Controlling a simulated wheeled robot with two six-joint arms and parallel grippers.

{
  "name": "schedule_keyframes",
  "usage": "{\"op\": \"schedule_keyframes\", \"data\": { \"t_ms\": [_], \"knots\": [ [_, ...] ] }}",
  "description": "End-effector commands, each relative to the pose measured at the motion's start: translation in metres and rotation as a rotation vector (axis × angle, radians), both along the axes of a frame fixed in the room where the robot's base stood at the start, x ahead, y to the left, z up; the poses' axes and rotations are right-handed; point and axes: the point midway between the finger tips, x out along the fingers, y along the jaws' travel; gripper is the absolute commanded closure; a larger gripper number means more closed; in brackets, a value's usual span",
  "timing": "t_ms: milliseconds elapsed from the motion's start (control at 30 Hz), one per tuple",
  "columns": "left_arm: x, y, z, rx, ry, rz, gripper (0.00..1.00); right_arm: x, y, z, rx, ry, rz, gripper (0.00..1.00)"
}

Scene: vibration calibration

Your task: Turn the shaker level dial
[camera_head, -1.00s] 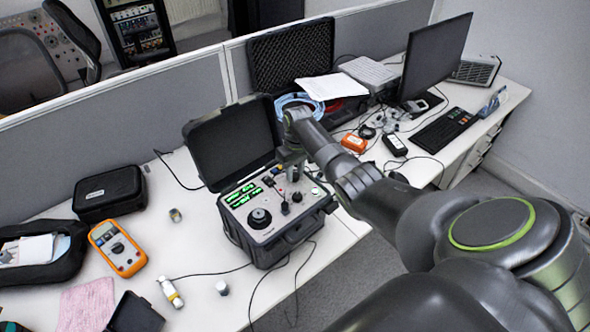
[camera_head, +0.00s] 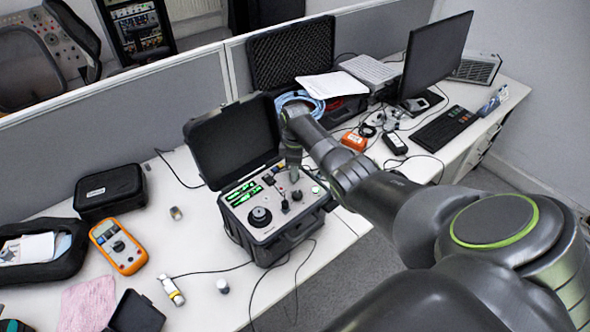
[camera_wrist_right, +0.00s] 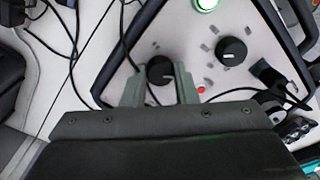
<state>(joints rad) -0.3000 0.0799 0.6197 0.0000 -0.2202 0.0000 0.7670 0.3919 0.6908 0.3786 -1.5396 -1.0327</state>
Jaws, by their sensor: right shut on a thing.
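The shaker unit (camera_head: 283,239) is an open black case on the desk with a light grey panel, green displays and several black knobs. My right gripper (camera_head: 294,180) reaches down onto the panel from above. In the right wrist view, my right gripper (camera_wrist_right: 161,88) has its two fingers on either side of a black knob (camera_wrist_right: 160,70) and is shut on it. A second black knob (camera_wrist_right: 231,50) with a white mark sits beside it, apart from the fingers. A green-ringed button (camera_wrist_right: 207,4) is at the top. My left gripper is not in view.
A large round black disc (camera_head: 260,217) sits at the panel's front left. The raised case lid (camera_head: 232,142) stands behind. Cables run over the desk. An orange multimeter (camera_head: 118,246) lies left, and a monitor (camera_head: 436,56) stands right.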

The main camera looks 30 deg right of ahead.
Motion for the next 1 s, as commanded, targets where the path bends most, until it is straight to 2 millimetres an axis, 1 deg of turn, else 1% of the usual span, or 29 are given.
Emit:
{"op": "schedule_keyframes", "data": {
  "t_ms": [200, 400, 933, 967, 1000],
  "knots": [
    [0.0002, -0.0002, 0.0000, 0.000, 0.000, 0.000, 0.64, 0.0017, 0.0004, 0.0018, 0.000, -0.005, 0.116, 0.96],
    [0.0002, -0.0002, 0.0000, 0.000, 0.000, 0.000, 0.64, 0.0019, 0.0006, 0.0019, 0.000, -0.005, 0.173, 0.96],
    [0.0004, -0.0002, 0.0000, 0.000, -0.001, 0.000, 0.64, 0.0020, 0.0006, 0.0020, 0.000, -0.005, 0.192, 0.96],
    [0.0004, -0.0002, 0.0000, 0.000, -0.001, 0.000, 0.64, 0.0020, 0.0006, 0.0020, 0.000, -0.005, 0.192, 0.70],
    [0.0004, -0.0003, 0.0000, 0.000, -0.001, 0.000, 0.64, 0.0019, 0.0006, 0.0019, 0.000, -0.005, 0.192, 0.65]
  ]
}}
